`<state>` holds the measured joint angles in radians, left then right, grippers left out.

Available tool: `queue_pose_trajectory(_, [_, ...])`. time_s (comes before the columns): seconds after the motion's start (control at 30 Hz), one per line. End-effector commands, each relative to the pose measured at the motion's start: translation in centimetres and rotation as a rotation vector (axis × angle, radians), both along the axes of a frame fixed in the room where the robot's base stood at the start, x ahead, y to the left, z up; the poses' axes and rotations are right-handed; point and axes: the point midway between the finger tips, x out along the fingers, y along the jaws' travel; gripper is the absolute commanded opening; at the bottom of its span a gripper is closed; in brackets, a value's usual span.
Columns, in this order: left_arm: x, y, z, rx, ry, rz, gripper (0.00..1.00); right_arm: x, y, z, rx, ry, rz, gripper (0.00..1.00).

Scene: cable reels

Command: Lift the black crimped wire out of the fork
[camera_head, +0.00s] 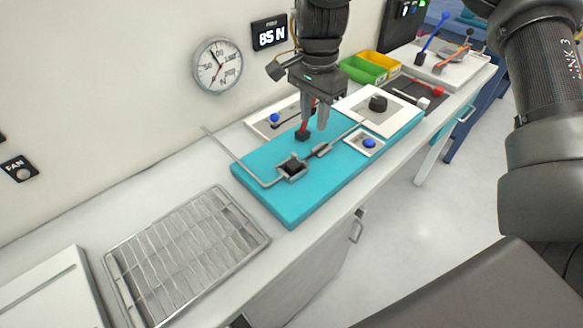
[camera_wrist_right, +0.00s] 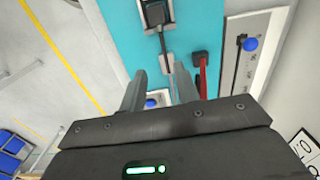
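A black wire (camera_head: 308,158) lies low over the teal mat (camera_head: 262,158), between a dark block in a grey metal holder (camera_head: 291,169) and a small grey fork (camera_head: 322,150). In the right wrist view the black wire (camera_wrist_right: 163,42) runs from the dark block (camera_wrist_right: 155,14) to the fork (camera_wrist_right: 168,63). My right gripper (camera_head: 314,122) points down above the mat, close to the fork. In the right wrist view its fingers (camera_wrist_right: 160,92) are apart with nothing held between them. Whether the wire sits fully inside the fork is too small to tell. My left gripper is not in view.
A red-handled tool (camera_wrist_right: 203,75) stands on the mat beside the fork. A wire rack (camera_head: 265,240) lies on the counter at the left. Yellow and green bins (camera_head: 362,70) stand behind.

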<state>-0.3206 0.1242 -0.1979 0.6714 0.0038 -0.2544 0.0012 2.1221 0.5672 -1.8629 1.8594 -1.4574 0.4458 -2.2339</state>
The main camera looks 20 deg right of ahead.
Motion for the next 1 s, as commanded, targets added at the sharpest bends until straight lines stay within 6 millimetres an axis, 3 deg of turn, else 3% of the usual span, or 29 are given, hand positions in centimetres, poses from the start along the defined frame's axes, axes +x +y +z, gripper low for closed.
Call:
queue_pose_trajectory(0.23, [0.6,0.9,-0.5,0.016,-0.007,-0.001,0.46,-0.2,-0.5,-1.1,0.0,0.001,-0.009,0.32])
queue_pose_trajectory(0.5, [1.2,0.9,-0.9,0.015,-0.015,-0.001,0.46,-0.3,-0.6,-5.1,0.001,0.001,-0.011,0.32])
queue_pose_trajectory(0.8, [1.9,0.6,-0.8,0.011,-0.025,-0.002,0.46,-0.1,-0.5,-6.3,0.0,0.0,-0.008,0.32])
queue_pose_trajectory(1.0, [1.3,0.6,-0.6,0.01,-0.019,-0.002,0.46,0.4,-0.6,-9.1,0.001,0.004,-0.009,0.32])
